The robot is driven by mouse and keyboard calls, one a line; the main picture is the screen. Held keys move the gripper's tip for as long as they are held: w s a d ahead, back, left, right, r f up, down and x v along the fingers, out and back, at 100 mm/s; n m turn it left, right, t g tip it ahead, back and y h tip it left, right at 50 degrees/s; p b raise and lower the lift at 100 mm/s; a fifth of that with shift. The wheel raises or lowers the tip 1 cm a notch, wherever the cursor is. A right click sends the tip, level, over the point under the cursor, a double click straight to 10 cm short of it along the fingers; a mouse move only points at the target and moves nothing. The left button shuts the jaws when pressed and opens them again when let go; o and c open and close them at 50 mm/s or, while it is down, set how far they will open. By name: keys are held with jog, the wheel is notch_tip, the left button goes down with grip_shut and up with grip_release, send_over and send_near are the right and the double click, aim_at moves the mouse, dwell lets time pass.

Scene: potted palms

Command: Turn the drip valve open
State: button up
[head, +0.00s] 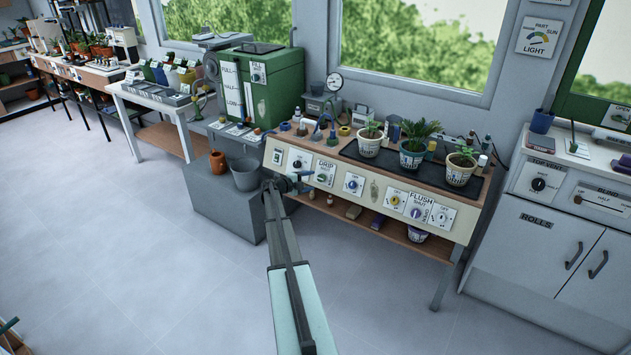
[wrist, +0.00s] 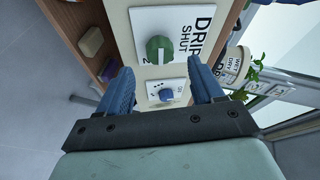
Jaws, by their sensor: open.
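The drip valve is a round green knob (wrist: 158,48) on a white plate marked DRIP and SHUT, turned sideways in the wrist view. In the head view its plate (head: 325,172) is on the bench's front panel, just right of my gripper (head: 301,182). My gripper (wrist: 161,70) is open and empty. Its two blue fingers point toward the panel, with the knob ahead of the gap between them and apart from both. The knob's exact setting and its distance from the fingertips are hard to tell.
A blue knob (wrist: 166,95) sits on a neighbouring plate, showing between the fingers. Further right on the panel are a yellow knob (head: 395,200) and the FLUSH plate (head: 420,209). Potted palms (head: 412,153) stand on the bench. A grey bucket (head: 245,174) stands left of my gripper.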

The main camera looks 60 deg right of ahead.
jog(key=v, duration=0.8)
jog(key=shift+a, duration=0.35)
jog(key=shift+w, duration=0.1)
